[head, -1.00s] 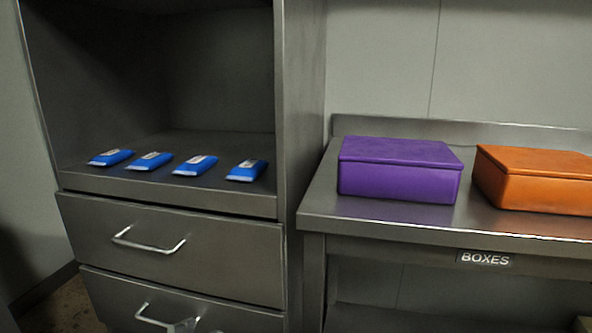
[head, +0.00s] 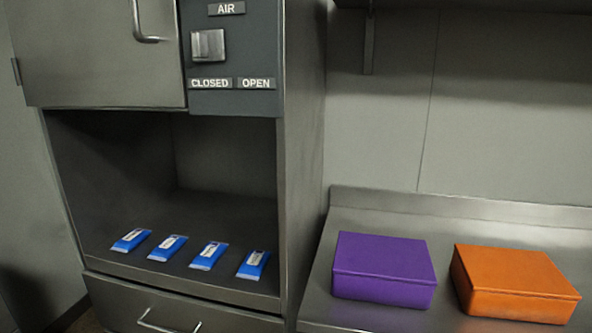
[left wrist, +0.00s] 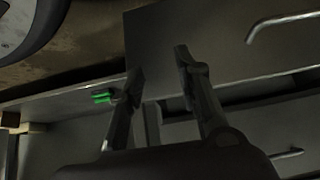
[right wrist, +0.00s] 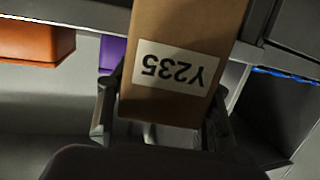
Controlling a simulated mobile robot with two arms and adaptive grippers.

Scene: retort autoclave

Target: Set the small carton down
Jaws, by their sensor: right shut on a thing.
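The small carton (right wrist: 183,32) is a brown cardboard box with a white label reading Y235, upside down in the right wrist view. My right gripper (right wrist: 165,115) is shut on it, one finger on each side. The carton and my right gripper do not show in the head view. My left gripper (left wrist: 158,75) is open and empty in the left wrist view, with drawer fronts and handles beyond it.
Several blue packets (head: 208,256) lie in the open cabinet bay. Above it is a panel (head: 235,50) marked AIR, CLOSED and OPEN. A purple box (head: 384,270) and an orange box (head: 512,284) stand on the steel bench (head: 395,207). A small green object (left wrist: 103,97) shows beyond my left gripper.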

